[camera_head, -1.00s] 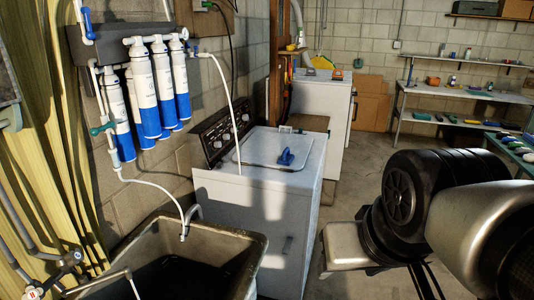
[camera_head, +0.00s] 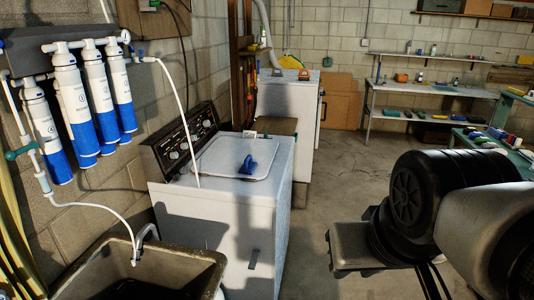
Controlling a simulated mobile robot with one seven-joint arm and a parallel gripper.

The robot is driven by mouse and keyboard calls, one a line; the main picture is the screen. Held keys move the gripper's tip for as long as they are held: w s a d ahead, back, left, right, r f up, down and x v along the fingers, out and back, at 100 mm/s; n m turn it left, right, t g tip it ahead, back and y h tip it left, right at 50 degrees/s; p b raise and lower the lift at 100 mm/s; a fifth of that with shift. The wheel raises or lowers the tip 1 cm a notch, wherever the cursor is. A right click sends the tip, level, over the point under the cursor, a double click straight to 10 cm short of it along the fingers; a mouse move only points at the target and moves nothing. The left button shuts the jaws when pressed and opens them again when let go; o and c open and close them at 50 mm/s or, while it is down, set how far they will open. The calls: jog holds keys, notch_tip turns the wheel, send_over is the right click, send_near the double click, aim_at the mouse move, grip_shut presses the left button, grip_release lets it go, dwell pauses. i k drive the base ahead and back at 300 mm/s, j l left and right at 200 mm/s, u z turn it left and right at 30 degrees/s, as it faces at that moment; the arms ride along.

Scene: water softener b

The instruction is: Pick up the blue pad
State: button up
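A small blue object (camera_head: 248,165) with a raised handle-like part sits on the lid of the white top-loading washer (camera_head: 236,157). It may be the blue pad, but it is too small to be sure. Several small flat items, some bluish, lie on the lower shelf of the back bench (camera_head: 428,112), and I cannot tell which of them are pads. My arm fills the lower right of the view, apart from the washer. My gripper's fingers are not in view.
A utility sink (camera_head: 190,262) stands at lower left, below blue-and-white filter cartridges (camera_head: 78,108). A white hose (camera_head: 177,90) hangs down to the washer. A second white appliance (camera_head: 290,100) stands behind it. A green table (camera_head: 482,141) holds items at right. Bare floor (camera_head: 345,165) lies between.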

aim_at(249, 166)
jog(key=i+l+z, duration=0.85)
jog(key=i+u, duration=0.2)
jog(key=i, duration=0.3)
jog(key=i+l+u, duration=0.2)
jog(key=i, duration=0.35)
jog(key=i+u, duration=0.2)
jog(key=i, duration=0.3)
jog(key=i+u, duration=0.2)
jog(key=u, duration=0.2)
jog(key=i+u, duration=0.15)
jog(key=u, duration=0.25)
jog(key=i+l+u, duration=0.15)
jog(key=u, duration=0.2)
jog(key=i+l+u, duration=0.15)
jog(key=u, duration=0.25)
jog(key=i+u, duration=0.2)
jog(key=u, duration=0.25)
jog(key=i+l+u, duration=0.1)
jog(key=u, duration=0.3)
jog(key=i+l+u, duration=0.2)
jog(key=u, duration=0.25)
jog(key=i, duration=0.05)
